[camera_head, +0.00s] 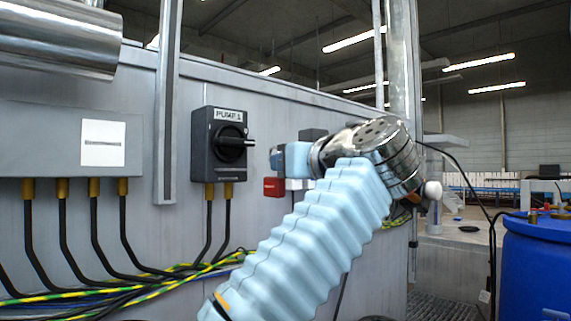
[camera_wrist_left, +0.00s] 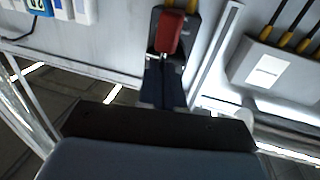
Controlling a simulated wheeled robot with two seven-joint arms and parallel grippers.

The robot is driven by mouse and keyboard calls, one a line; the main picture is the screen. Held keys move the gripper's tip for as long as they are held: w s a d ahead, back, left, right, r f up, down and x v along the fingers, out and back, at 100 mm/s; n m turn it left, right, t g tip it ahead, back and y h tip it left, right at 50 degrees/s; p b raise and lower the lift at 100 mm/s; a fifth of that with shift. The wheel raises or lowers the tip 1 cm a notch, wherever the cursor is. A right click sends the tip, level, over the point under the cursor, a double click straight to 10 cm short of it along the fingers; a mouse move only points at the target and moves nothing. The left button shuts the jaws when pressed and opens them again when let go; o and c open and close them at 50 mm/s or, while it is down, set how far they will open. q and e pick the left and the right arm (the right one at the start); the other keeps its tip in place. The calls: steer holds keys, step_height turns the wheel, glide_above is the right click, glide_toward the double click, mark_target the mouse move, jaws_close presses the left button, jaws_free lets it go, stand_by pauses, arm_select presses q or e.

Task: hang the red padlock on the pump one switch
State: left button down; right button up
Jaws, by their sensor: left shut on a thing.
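The pump one switch (camera_head: 222,145) is a dark grey box on the wall, labelled PUMP 1, with a black rotary handle. My left gripper (camera_head: 277,163) is to the right of the switch handle, apart from it in the head view. It is shut on the red padlock (camera_head: 273,187), whose red body shows just below the fingers. In the left wrist view, the padlock (camera_wrist_left: 170,32) sticks out past the closed fingers (camera_wrist_left: 163,85) and covers part of the dark switch (camera_wrist_left: 184,18) behind it. The shackle is mostly hidden. My right gripper is not in view.
A grey junction box (camera_head: 60,140) with a white label is on the wall at left. Black cables hang below it and the switch. A vertical metal post (camera_head: 167,100) stands left of the switch. A blue drum (camera_head: 535,265) is at far right.

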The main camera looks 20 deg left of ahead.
arm_select(q)
steer(key=shift+s+d, duration=0.1)
stand_by(0.3)
steer(key=s+a+x, duration=0.1)
steer(key=x, duration=0.8)
steer(key=shift+a, duration=0.3)
steer(key=shift+a, duration=0.15)
stand_by(0.8)
steer(key=x, duration=0.3)
steer(key=shift+s+a, duration=0.25)
steer(key=shift+a, duration=0.15)
stand_by(0.4)
steer(key=shift+a+r, duration=0.15)
steer(key=shift+r, duration=0.1)
stand_by(0.7)
steer(key=shift+f, duration=0.1)
